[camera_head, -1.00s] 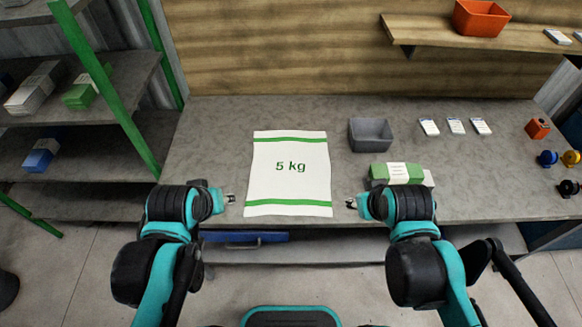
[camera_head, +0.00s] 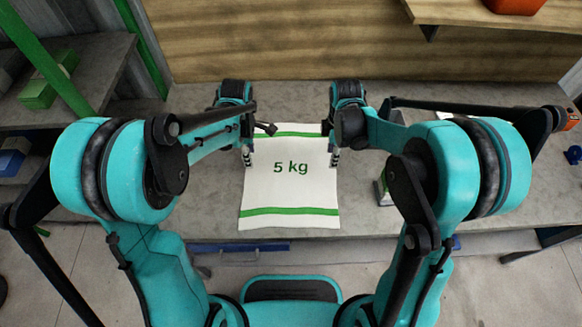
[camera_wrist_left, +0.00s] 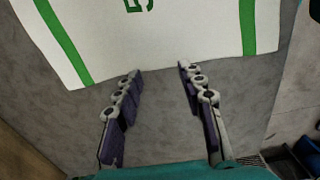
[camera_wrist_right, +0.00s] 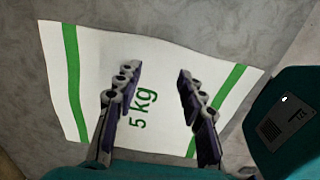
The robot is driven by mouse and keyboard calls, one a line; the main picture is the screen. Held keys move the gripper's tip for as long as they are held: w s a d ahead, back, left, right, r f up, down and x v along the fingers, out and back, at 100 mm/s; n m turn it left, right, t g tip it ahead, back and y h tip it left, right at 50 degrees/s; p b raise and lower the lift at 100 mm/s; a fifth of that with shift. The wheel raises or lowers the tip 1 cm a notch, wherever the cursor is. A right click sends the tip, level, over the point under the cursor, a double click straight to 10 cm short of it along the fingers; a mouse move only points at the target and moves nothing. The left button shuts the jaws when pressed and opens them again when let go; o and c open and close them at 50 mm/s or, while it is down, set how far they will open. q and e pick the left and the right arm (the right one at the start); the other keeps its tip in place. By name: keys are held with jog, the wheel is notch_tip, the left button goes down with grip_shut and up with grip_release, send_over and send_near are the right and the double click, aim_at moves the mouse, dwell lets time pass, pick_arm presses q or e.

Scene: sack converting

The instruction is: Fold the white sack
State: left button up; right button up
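The white sack (camera_head: 290,192) lies flat and unfolded on the grey workbench, with green bands near its far and near edges and "5 kg" printed in green. My left gripper (camera_head: 248,158) is at its far left edge. In the left wrist view, the left fingers (camera_wrist_left: 158,74) are open and empty, with the sack (camera_wrist_left: 190,35) just beyond the tips. My right gripper (camera_head: 333,158) is at the far right edge. In the right wrist view, its fingers (camera_wrist_right: 157,72) are open above the sack (camera_wrist_right: 90,85).
A green and white packet (camera_head: 383,190) stands right of the sack, partly hidden by my right arm. An orange item (camera_head: 571,119) is at the far right. Shelves (camera_head: 80,65) stand at left, and a wooden shelf (camera_head: 455,14) hangs above the bench.

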aim_at(253, 172)
pick_arm(q)
notch_tip(253, 172, down, 7)
jog(key=shift+r, duration=0.1)
pick_arm(e)
notch_tip(253, 172, down, 7)
jog(key=shift+r, duration=0.1)
pick_arm(q)
jog(key=shift+f, duration=0.2)
jog(key=shift+c, duration=0.4)
pick_arm(e)
jog(key=shift+f, duration=0.2)
jog(key=shift+c, duration=0.4)
pick_arm(q)
jog(key=c, duration=0.5)
pick_arm(e)
jog(key=c, duration=0.5)
pick_arm(q)
grip_shut()
pick_arm(e)
grip_shut()
pick_arm(q)
jog(key=shift+f, duration=0.1)
pick_arm(e)
jog(key=shift+d+f, duration=0.1)
